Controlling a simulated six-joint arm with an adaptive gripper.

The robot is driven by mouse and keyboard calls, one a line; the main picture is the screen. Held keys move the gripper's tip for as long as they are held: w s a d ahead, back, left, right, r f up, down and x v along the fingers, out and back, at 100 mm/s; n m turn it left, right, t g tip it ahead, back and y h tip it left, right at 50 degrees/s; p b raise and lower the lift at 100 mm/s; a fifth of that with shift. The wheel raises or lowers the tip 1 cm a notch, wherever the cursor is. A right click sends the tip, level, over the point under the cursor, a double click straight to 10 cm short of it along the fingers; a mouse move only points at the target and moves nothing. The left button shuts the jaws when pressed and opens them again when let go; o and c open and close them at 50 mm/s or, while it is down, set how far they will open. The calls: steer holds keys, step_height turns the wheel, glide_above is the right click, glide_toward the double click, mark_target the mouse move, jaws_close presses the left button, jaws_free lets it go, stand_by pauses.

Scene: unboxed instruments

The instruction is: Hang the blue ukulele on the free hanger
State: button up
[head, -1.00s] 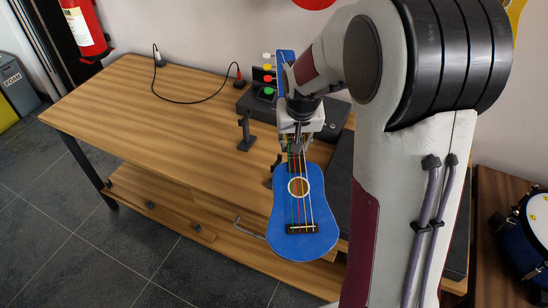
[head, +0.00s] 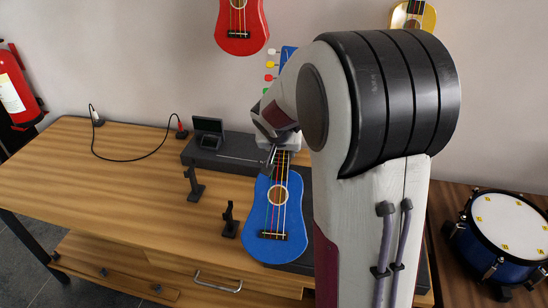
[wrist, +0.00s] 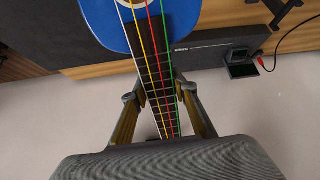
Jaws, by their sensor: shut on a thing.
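The blue ukulele (head: 262,230) hangs upright by its neck, body down, in front of the table's right part in the head view. My gripper (head: 274,158) is shut on its neck, above the body. In the wrist view the fingers (wrist: 160,108) stand on both sides of the fretboard, and part of the blue body (wrist: 100,20) shows at the top. The headstock with coloured tuning pegs rises above my gripper in the head view. The free hanger is not seen; my arm hides part of the wall.
A red ukulele (head: 239,30) and a yellow ukulele (head: 413,17) hang on the wall. The wooden table (head: 100,170) holds a dark device (head: 208,134) with a cable and small black stands (head: 193,184). A blue drum (head: 500,235) is at right.

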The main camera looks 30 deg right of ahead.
steer(key=w+d+r+m+t+h, duration=0.15)
steer(key=d+r+m+h, duration=0.4)
steer(key=d+r, duration=1.05)
steer(key=w+a+r+n+t+h, duration=0.1)
steer(key=w+r+n+t, duration=0.1)
steer(key=r, duration=0.7)
steer(key=w+a+r+n+t, duration=0.1)
steer(key=w+r+n+t, duration=0.1)
steer(key=r, duration=0.7)
steer(key=shift+w+t+h, duration=0.3)
steer(key=shift+t+h, duration=0.05)
steer(key=shift+w+d+n, duration=0.1)
steer(key=shift+w+n, duration=0.1)
steer(key=shift+n, duration=0.05)
steer(key=x, duration=1.4)
steer(key=shift+w+d+f, duration=0.15)
steer(key=shift+w+d, duration=0.1)
steer(key=shift+f, duration=0.15)
